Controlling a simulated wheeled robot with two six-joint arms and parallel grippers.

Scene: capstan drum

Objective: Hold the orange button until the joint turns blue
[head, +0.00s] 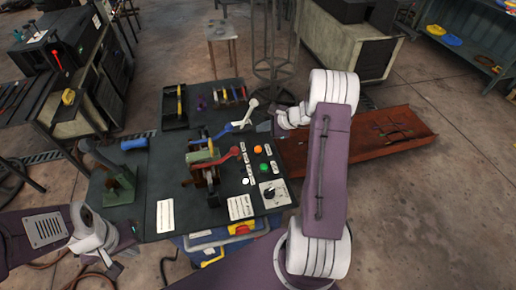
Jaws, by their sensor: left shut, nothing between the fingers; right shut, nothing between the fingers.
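The orange button (257,149) sits on the dark control panel (180,190), right of the lever mechanism, uncovered. A green button (264,167) is just below it in the picture. I cannot pick out which part is the joint, and no joint in view clearly shows blue. My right gripper (266,126) is shut and empty, above and behind the orange button in the picture, apart from it. It is small and partly lost against the dark panel. My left gripper (115,268) is shut and empty at the lower left, off the panel's front left corner.
Levers with red (218,159), blue (223,132) and pale (245,114) handles stand near the buttons. A rotary knob (270,191) is at the panel's front right. A green-based lever with a blue grip (133,144) stands left. A rusty tray (400,133) lies behind my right arm.

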